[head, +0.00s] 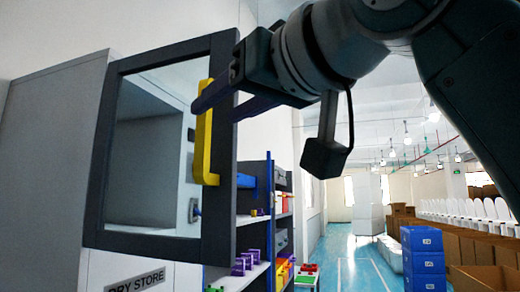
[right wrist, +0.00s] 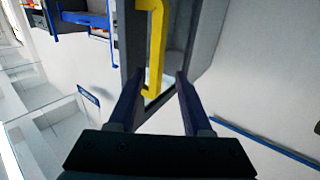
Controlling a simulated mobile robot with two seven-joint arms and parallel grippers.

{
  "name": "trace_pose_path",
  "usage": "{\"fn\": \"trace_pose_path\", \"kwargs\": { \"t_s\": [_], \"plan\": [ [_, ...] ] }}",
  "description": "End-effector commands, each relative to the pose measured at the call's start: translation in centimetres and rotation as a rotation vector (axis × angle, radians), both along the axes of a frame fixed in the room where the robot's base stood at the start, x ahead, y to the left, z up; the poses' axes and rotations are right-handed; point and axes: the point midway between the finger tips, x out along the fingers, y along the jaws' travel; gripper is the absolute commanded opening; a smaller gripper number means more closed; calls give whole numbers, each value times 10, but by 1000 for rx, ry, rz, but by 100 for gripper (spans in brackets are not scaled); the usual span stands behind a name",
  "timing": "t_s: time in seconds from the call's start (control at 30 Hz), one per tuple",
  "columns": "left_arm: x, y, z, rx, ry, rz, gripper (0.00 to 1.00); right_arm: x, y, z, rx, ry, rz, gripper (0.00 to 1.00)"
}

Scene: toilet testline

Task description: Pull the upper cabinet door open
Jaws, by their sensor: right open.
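The upper cabinet door (head: 222,150) has a dark grey frame around a clear pane and stands at the left of the head view. A yellow bar handle (head: 204,150) runs upright along its right side. My right gripper (head: 216,108) is open at the upper part of the handle, coming in from the right. In the right wrist view the handle (right wrist: 156,50) shows between and beyond the two dark fingertips (right wrist: 160,78). I cannot tell whether the fingers touch it. I cannot tell whether the door is slightly ajar. My left gripper is not in view.
A light grey cabinet body (head: 50,150) stands left of the door, with a "DRY STORE" label (head: 135,280) below. Shelves with coloured bins (head: 283,200) stand behind the door. Blue crates (head: 423,255) and brown boxes stand at the right. The blue floor (head: 352,265) between is clear.

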Motion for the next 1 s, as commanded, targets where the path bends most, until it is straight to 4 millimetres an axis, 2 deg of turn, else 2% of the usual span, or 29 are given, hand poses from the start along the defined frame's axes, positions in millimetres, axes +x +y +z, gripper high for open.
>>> {"fn": "trace_pose_path", "kwargs": {
  "t_s": [0.03,0.27,0.83,0.93,1.0],
  "plan": [
    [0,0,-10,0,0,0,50,-7,-5,-5,-1,-6,0,50],
    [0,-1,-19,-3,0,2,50,-24,-19,-1,-1,-2,1,50],
    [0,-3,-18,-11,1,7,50,-24,-20,-1,-2,4,0,50],
    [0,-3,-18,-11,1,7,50,-20,-26,-18,-6,38,-17,50],
    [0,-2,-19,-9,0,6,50,-14,-36,-47,-12,95,-49,50]
  ]
}}
